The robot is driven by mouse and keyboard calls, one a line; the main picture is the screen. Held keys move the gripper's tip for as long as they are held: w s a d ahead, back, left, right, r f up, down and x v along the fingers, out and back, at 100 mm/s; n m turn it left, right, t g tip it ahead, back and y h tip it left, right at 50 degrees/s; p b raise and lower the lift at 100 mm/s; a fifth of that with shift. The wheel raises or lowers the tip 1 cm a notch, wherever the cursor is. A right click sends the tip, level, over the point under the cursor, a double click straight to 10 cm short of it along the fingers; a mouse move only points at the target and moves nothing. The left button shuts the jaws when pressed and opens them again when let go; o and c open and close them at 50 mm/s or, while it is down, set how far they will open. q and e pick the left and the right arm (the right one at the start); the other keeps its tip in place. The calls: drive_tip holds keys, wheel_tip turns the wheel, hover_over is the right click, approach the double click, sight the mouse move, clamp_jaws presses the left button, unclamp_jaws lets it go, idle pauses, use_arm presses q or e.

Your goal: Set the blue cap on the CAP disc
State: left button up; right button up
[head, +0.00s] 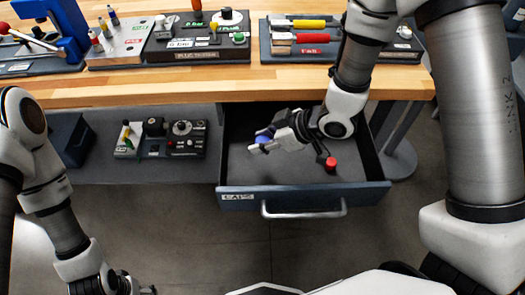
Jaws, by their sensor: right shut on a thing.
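The blue cap (263,137) is small and partly hidden between the fingers of my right gripper (259,143). That gripper is shut on the cap, inside the open drawer labelled CAPS (240,197), toward its left side. My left gripper (140,288) shows only in part at the bottom left edge, far from the drawer, and its fingers are too cut off to read. I cannot read a CAP label on any disc. A pale round disc (229,17) sits on a dark station at the back of the table.
A red cap (331,163) stands in the drawer right of my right gripper. The wooden tabletop (170,92) overhangs the drawer's back. A lower shelf (190,170) at left holds small devices. Stations and a tool tray (303,50) line the table's back.

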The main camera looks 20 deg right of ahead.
drive_tip(key=shift+r, duration=0.4)
drive_tip(key=shift+o, duration=0.6)
clamp_jaws()
drive_tip(key=shift+w, duration=0.1)
